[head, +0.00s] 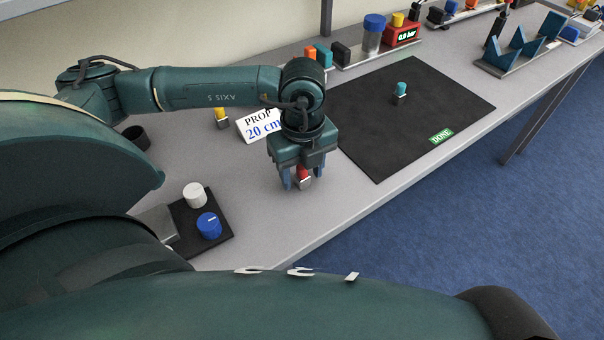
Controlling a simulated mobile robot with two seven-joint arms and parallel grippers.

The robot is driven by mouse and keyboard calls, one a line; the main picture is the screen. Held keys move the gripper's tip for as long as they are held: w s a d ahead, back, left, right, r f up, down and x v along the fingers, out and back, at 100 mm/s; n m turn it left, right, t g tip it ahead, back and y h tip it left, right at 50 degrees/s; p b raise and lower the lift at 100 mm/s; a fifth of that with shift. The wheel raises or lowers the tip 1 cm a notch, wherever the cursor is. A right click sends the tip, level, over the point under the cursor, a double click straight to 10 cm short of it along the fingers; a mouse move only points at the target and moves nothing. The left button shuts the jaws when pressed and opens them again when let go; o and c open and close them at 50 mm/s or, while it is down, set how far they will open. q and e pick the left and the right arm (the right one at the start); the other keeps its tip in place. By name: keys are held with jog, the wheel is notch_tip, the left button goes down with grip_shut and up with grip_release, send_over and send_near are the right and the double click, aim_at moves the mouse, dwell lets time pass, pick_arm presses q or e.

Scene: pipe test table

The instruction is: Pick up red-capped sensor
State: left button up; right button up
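The red-capped sensor (304,173) stands on the grey table near its front edge, with a red cap above a small pale metal body. My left gripper (303,178) is over it, pointing down, with its blue fingers spread on either side of the sensor. The fingers look wider apart than the sensor, so the gripper appears open around it. The gripper's body hides part of the cap's top. My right gripper is not in view.
A black mat (420,110) with a teal-capped sensor (401,90) and a green DONE label (441,137) lies to the right. A PROP 20 cm sign (256,126) and yellow-capped sensor (221,118) stand behind left. White (194,195) and blue (209,226) knobs sit front left.

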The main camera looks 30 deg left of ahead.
pick_arm(q)
jog(key=c, duration=1.1)
jog(key=shift+o, duration=0.2)
jog(key=shift+r, duration=0.1)
